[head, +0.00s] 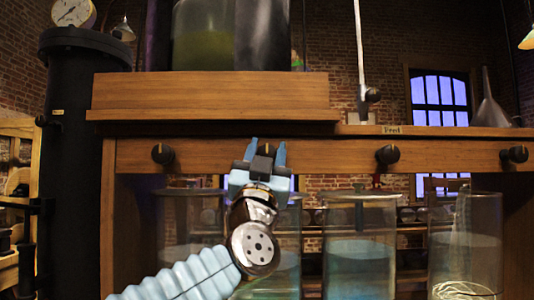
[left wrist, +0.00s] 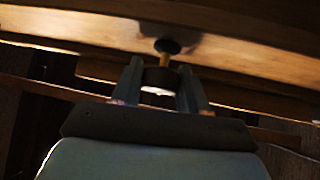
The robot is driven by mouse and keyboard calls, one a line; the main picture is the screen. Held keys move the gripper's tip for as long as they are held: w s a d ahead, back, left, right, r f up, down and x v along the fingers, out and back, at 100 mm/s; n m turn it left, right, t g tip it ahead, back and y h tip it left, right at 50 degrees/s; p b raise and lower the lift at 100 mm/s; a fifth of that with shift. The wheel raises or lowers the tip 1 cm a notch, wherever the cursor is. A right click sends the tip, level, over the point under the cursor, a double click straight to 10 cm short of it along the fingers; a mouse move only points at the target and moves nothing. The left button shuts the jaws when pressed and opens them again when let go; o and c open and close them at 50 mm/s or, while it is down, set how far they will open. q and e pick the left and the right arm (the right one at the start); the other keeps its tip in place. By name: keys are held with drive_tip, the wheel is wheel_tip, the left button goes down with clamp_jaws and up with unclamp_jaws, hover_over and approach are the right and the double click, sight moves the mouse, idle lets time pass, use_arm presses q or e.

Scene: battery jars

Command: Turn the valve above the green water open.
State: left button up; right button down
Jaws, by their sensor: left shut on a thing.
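My left gripper (head: 265,152) is in front of the wooden beam (head: 340,153), shut on a dark valve knob (head: 266,150). In the left wrist view its two fingers (left wrist: 161,85) stand on either side of the knob (left wrist: 159,77), and a short brass stem (left wrist: 172,60) runs from it to the beam. Below, partly behind my left arm, is a glass jar (head: 285,270) with blue-green water. The jar to its right (head: 360,265) holds bluer water. My right gripper is not in view.
Other dark knobs sit on the beam at left (head: 163,153), right of centre (head: 388,154) and far right (head: 515,154). A far-right jar (head: 465,250) holds pale water and a coil. A jar of olive liquid (head: 203,48) stands above on the wooden step (head: 210,97).

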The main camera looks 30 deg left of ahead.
use_arm(q)
drive_tip(key=shift+n+y, duration=0.4)
drive_tip(key=shift+n, duration=0.1)
drive_tip(key=shift+c, duration=0.2)
drive_tip(key=n+g+y, duration=0.2)
drive_tip(key=n+y, duration=0.2)
drive_tip(key=n, duration=0.1)
drive_tip(key=n+g+y, duration=0.3)
drive_tip(key=n+y, duration=0.1)
drive_tip(key=n, duration=0.1)
drive_tip(key=shift+n, duration=0.3)
drive_tip(key=n+g+y, duration=0.2)
drive_tip(key=n+g, duration=0.2)
drive_tip(key=n+g+y+p, duration=0.1)
drive_tip(key=n+g+y, duration=0.1)
drive_tip(key=n+g, duration=0.2)
drive_tip(key=shift+n, duration=0.7)
drive_tip(key=n+g, duration=0.4)
drive_tip(key=n, duration=0.1)
drive_tip(key=shift+p, duration=0.3)
drive_tip(key=n+g+h, duration=0.1)
drive_tip(key=n, duration=0.1)
drive_tip(key=n+g+h, duration=0.1)
drive_tip(key=n+g, duration=0.1)
drive_tip(key=n, duration=0.1)
drive_tip(key=shift+a+f+g, duration=0.1)
drive_tip(key=shift+g, duration=0.2)
drive_tip(key=shift+s+n, duration=0.1)
drive_tip(key=shift+n, duration=0.2)
